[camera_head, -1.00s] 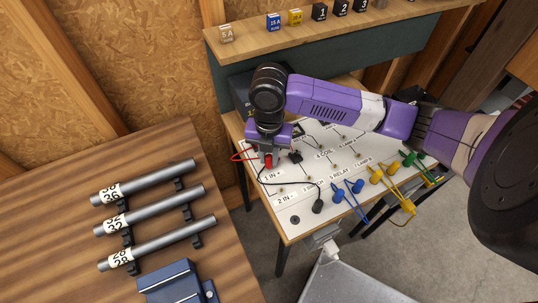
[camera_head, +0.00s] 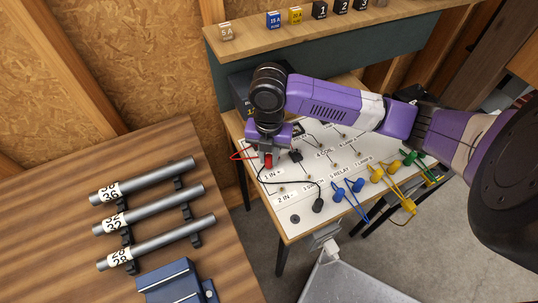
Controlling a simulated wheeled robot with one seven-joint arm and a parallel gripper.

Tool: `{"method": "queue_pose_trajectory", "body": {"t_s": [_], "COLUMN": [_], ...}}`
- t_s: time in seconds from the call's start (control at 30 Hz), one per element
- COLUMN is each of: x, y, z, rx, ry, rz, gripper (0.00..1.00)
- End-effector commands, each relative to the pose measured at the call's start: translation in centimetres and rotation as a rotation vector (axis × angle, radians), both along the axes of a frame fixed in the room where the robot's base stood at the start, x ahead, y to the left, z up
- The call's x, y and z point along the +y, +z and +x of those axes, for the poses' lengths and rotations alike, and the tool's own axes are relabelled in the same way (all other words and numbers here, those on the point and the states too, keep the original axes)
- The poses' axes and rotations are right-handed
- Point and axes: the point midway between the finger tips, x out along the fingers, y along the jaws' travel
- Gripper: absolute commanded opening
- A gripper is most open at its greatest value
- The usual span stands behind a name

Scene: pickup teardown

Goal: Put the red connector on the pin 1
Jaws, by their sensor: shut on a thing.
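The red connector (camera_head: 268,160) is upright below my gripper (camera_head: 267,150), which is shut on it. Its red wire (camera_head: 237,156) loops out to the left. The connector is above the white board (camera_head: 325,205), close to the "1 IN" label (camera_head: 273,174). Pin 1 itself is not clearly visible, and I cannot tell whether the connector touches it. The gripper fingers are small and partly hidden by the wrist.
A black connector (camera_head: 318,205) with a black wire lies on the board. Blue (camera_head: 339,195), yellow (camera_head: 377,176) and green (camera_head: 410,159) connectors lie to the right. A shelf (camera_head: 260,45) with fuse blocks stands behind. A wooden table (camera_head: 60,235) holds grey rods at left.

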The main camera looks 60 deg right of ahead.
Motion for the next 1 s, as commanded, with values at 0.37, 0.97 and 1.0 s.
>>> {"method": "queue_pose_trajectory", "body": {"t_s": [0.37,0.97,1.0], "x": [-0.02,-0.01,-0.01], "y": [-0.78,-1.07,-1.07], "z": [0.0,-0.01,-0.01], "rx": [0.0,0.0,0.0], "ry": [0.0,0.0,0.0], "rz": [0.0,0.0,0.0], "gripper": [0.0,0.45,0.45]}}
